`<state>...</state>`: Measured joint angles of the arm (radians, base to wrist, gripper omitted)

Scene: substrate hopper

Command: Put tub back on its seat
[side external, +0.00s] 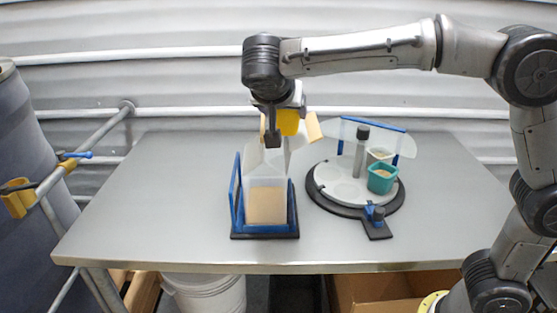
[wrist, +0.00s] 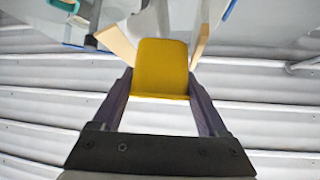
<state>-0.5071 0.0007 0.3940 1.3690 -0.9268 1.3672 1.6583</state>
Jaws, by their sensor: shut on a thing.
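A teal tub (side external: 382,180) with tan contents stands on the round white plate (side external: 338,186) of the turntable, on its right side. A paler tub (side external: 380,156) shows behind it. My gripper (side external: 275,132) is above the clear hopper (side external: 267,168), left of the turntable. It is shut on a yellow block (side external: 289,122), which also shows between the fingers (wrist: 158,82) in the wrist view. Tan flaps (side external: 313,128) flank the block. How the block joins the hopper is hidden. Part of a teal thing shows at the top left of the wrist view.
The hopper holds tan material and stands in a blue frame (side external: 237,195) on a black base. A barrel (side external: 35,170) stands at the left.

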